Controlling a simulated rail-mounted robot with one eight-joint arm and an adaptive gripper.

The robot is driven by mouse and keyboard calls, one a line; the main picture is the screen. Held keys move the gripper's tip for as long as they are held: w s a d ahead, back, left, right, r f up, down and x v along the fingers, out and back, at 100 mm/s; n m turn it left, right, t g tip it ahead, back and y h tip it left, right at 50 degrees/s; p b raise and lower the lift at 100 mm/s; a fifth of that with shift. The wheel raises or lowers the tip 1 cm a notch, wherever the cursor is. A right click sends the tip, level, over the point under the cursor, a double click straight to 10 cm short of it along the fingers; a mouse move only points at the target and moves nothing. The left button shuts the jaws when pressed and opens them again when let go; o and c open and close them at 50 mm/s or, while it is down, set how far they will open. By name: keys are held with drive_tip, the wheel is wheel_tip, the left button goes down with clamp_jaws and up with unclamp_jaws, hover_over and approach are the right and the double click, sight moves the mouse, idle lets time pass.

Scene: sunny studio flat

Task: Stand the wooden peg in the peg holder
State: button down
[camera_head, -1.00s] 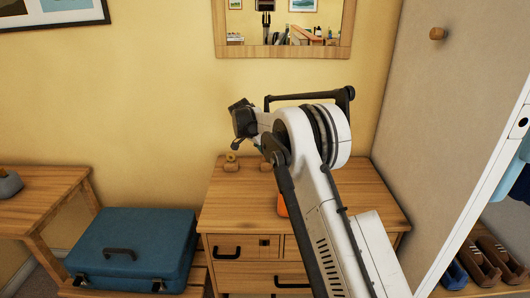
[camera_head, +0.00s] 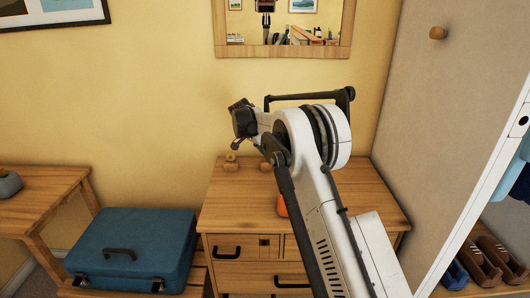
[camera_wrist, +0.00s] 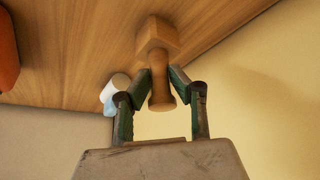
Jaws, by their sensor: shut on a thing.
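In the wrist view, my gripper (camera_wrist: 161,78) is shut on the wooden peg (camera_wrist: 161,100), with one finger on each side of its narrow stem. The peg's rounded end points towards the camera. Its other end meets a square wooden block (camera_wrist: 158,36), which looks like the peg holder. I cannot tell how deep the peg sits in it. In the head view, my gripper (camera_head: 238,146) is low over the back left of the dresser. A small wooden block (camera_head: 231,167) with a rounded piece above it shows just below. My arm hides part of this area.
The wooden dresser (camera_head: 225,208) stands against the yellow wall. Another small wooden piece (camera_head: 265,166) lies to the right. An orange object (camera_head: 282,205) is partly behind my arm. A white cylinder (camera_wrist: 117,87) shows beside a finger. A blue suitcase (camera_head: 135,245) is at left.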

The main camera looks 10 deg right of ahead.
drive_tip(key=shift+f, duration=0.2)
drive_tip(key=c, duration=1.5)
unclamp_jaws()
drive_tip(key=shift+c, duration=0.2)
drive_tip(key=shift+o, duration=0.4)
drive_tip(key=o, duration=0.5)
drive_tip(key=shift+r, duration=0.2)
drive_tip(key=shift+p+v, duration=0.95)
drive_tip(key=shift+v, duration=2.45)
